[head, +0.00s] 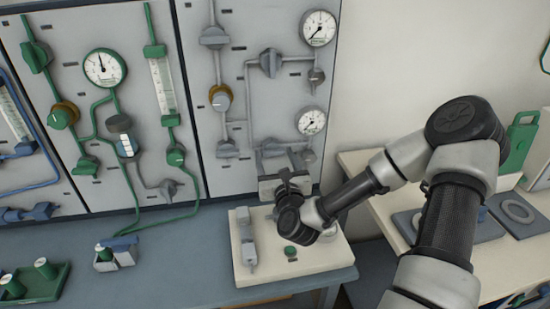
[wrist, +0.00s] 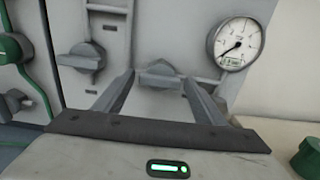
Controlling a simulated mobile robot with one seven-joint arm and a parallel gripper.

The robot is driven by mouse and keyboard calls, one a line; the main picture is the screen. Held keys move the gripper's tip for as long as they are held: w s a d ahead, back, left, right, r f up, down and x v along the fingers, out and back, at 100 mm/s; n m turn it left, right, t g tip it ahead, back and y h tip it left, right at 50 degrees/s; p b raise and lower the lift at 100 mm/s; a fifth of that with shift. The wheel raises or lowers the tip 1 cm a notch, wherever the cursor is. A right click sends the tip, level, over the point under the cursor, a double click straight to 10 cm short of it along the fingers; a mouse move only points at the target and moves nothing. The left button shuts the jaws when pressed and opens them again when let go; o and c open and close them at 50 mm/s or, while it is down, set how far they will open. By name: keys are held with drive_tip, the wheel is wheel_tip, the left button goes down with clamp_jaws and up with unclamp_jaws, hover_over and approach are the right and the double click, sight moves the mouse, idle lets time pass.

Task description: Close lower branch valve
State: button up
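A grey valve handle (wrist: 158,74) sits on the grey panel, ahead of and between my fingertips in the wrist view. In the head view a grey valve (head: 272,148) shows at the panel's lower right, partly hidden by my gripper (head: 284,180). My gripper is open, with its two fingers (wrist: 158,85) spread apart and nothing held. I cannot tell whether the fingertips touch the handle. A second grey valve (wrist: 82,57) is left of the fingers; it also shows in the head view (head: 227,148). No valve label is readable.
A round gauge (wrist: 238,43) is right of the handle. Below my gripper, a cream box (head: 265,266) with a green button (head: 290,251) stands on the blue-grey bench (head: 185,287). Green pipework covers the panel on the left. A cream table (head: 362,180) stands at right.

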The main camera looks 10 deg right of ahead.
drive_tip(key=c, duration=0.7)
drive_tip(key=shift+c, duration=0.2)
drive_tip(key=n+b, duration=0.1)
drive_tip(key=n, duration=0.2)
drive_tip(key=shift+f+n, duration=0.1)
drive_tip(key=shift+n, duration=0.3)
drive_tip(key=n, duration=0.3)
drive_tip(key=shift+a+n+b, duration=0.15)
drive_tip(key=shift+n+b, duration=0.25)
drive_tip(key=n+b, duration=0.2)
drive_tip(key=n, duration=0.3)
drive_tip(key=shift+f, duration=0.15)
drive_tip(key=n+b, duration=0.2)
drive_tip(key=n, duration=0.3)
drive_tip(key=shift+b, duration=0.35)
drive_tip(key=shift+n, duration=0.3)
